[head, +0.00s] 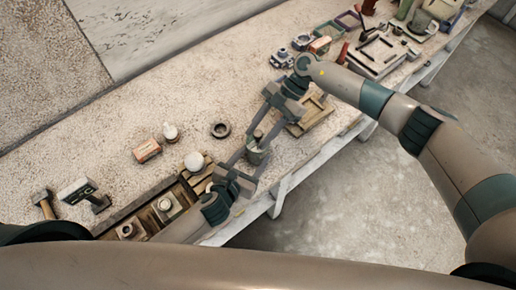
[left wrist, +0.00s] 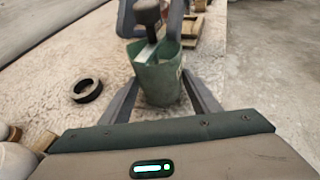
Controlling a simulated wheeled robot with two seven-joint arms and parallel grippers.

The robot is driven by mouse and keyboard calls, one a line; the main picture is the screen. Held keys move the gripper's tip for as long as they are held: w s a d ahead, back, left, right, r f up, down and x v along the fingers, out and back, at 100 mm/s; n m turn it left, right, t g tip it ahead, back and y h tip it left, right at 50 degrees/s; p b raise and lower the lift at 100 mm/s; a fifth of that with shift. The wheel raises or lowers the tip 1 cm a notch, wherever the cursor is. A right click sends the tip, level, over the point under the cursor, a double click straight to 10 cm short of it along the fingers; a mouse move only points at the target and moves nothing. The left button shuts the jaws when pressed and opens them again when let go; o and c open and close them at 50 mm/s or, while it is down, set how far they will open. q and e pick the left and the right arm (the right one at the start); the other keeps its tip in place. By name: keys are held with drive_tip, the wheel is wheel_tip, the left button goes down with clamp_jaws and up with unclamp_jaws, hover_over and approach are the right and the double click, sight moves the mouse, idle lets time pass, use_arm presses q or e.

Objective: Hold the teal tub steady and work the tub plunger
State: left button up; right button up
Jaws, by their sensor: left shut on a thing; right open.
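The teal tub (head: 257,155) stands on the bench near its front edge and fills the middle of the left wrist view (left wrist: 158,82). My left gripper (head: 249,158) is shut on the tub, one finger on each side of it. The tub plunger (head: 258,134) sticks up out of the tub.
A black ring (head: 221,130) lies left of the tub. A compartmented wooden crate (head: 118,215) lies at the front left. A wooden tray (head: 318,112) lies right of the tub.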

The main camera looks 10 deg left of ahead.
drive_tip(key=shift+r, duration=0.1)
drive_tip(key=shift+r, duration=3.4)
drive_tip(key=v, duration=1.2)
use_arm(q)
drive_tip(key=o, duration=1.7)
use_arm(e)
drive_tip(key=shift+a, duration=0.1)
use_arm(q)
drive_tip(key=shift+s+a, duration=0.1)
drive_tip(key=shift+s, duration=0.05)
